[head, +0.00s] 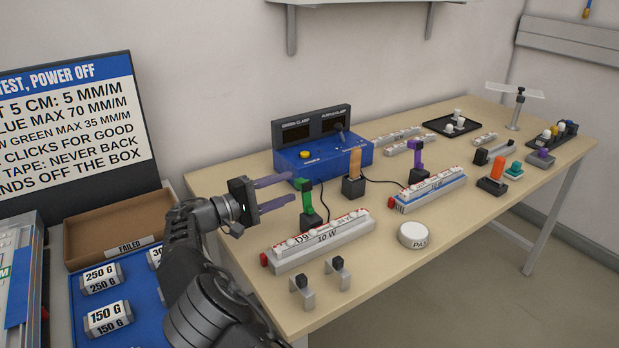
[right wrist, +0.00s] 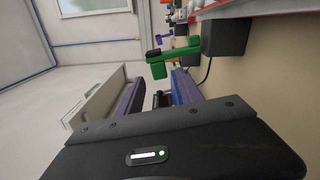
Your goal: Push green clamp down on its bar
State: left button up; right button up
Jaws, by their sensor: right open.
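In the right wrist view the green clamp (right wrist: 172,56) shows just beyond the fingertips, a little to the right. My right gripper (head: 293,187) is open and empty, its two purple-grey fingers pointing at the clamp from the left. It looks close to the clamp; I see no clear contact. The fingers also show in the right wrist view (right wrist: 159,80). My left gripper is not in view.
A blue box (head: 318,163) with a yellow button stands behind. An orange piece (head: 355,163), a purple clamp (head: 416,155) and a blue-based bar (head: 432,190) stand to the right. A white round button (head: 413,235) and two small black-topped brackets (head: 338,275) are in front.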

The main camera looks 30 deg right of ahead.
jog(key=d+p, duration=0.1)
jog(key=d, duration=0.6)
jog(key=shift+d, duration=0.4)
jog(key=shift+c, duration=0.3)
grip_shut()
dwell(0.8)
